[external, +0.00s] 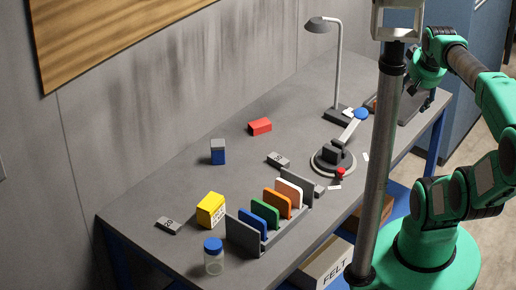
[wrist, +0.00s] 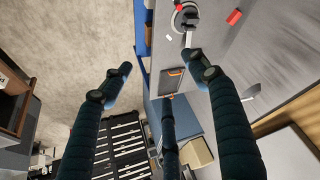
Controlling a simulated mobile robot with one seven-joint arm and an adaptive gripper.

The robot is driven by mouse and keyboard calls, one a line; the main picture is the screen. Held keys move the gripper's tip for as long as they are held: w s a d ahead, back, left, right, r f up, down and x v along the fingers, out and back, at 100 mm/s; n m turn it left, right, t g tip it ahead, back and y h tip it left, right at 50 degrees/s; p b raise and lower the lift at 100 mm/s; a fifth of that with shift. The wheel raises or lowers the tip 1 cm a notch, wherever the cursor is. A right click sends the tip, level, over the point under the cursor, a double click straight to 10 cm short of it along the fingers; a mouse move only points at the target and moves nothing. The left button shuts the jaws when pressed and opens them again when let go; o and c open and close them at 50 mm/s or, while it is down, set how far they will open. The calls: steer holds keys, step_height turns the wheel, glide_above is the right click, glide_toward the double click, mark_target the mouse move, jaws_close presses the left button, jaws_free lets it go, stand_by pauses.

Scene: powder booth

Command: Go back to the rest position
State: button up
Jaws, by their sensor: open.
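My gripper (external: 420,92) is at the right end of the grey workbench (external: 170,185), partly hidden by the pole in the external view. In the wrist view my gripper (wrist: 160,78) has its dark fingers spread wide apart, with nothing held between them. Below and between the fingers a grey tray with an orange-edged item (wrist: 173,79) shows near the bench end. Its height above the bench is hard to tell.
A steel pole (external: 378,170) stands before the bench. On the bench are a lamp (external: 338,60), a round-based device with a blue-knobbed lever (external: 333,160), a red block (external: 260,127), a rack of coloured plates (external: 245,235), a yellow box (external: 211,210) and a blue-lidded jar (external: 213,262).

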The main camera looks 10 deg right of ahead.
step_height(320, 180, down, 7)
steer(key=b, duration=0.6)
